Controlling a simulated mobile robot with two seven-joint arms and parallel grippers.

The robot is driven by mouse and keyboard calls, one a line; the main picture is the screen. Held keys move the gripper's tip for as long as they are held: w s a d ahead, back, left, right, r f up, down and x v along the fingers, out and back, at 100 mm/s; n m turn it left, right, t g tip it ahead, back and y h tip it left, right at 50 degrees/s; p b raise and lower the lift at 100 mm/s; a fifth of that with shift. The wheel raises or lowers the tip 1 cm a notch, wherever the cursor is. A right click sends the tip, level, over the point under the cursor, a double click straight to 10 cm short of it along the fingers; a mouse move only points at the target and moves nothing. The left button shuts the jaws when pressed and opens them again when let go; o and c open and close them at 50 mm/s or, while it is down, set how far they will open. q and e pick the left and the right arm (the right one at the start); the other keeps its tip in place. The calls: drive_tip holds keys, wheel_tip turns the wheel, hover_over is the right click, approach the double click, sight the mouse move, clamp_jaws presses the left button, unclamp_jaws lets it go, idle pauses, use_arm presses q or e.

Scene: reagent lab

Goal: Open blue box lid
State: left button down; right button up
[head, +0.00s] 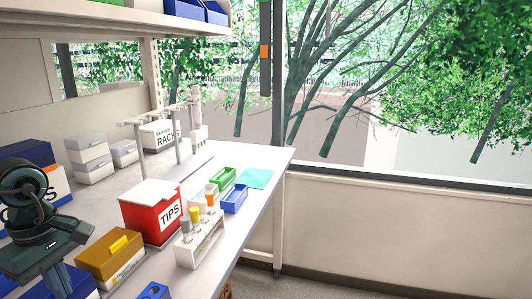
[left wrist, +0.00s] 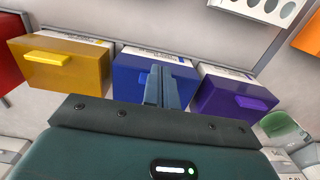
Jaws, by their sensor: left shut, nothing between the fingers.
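The blue box (left wrist: 131,80) stands between a yellow box and a purple box in the left wrist view, and its lid appears closed. Part of its top shows at the bottom edge of the head view (head: 88,294). My left gripper (left wrist: 163,80) is shut and empty, with its fingers over the middle of the blue box; I cannot tell whether they touch it. The fingers hide the part of the box where its neighbours carry a tab. In the head view my left gripper (head: 62,285) points down at the lower left. My right gripper is not in view.
The yellow box (head: 108,255) and purple box (left wrist: 235,97) flank the blue box closely. A red TIPS box (head: 150,212) and a white rack with vials (head: 200,243) stand beyond. A small blue holder (head: 153,290) sits near the table's front edge.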

use_arm(q)
drive_tip(key=shift+r, duration=0.1)
idle(0.3)
drive_tip(key=shift+w+a+r, duration=0.1)
drive_tip(key=shift+a+r, duration=0.15)
drive_tip(key=shift+r, duration=0.15)
drive_tip(key=shift+a+r, duration=0.3)
idle(0.3)
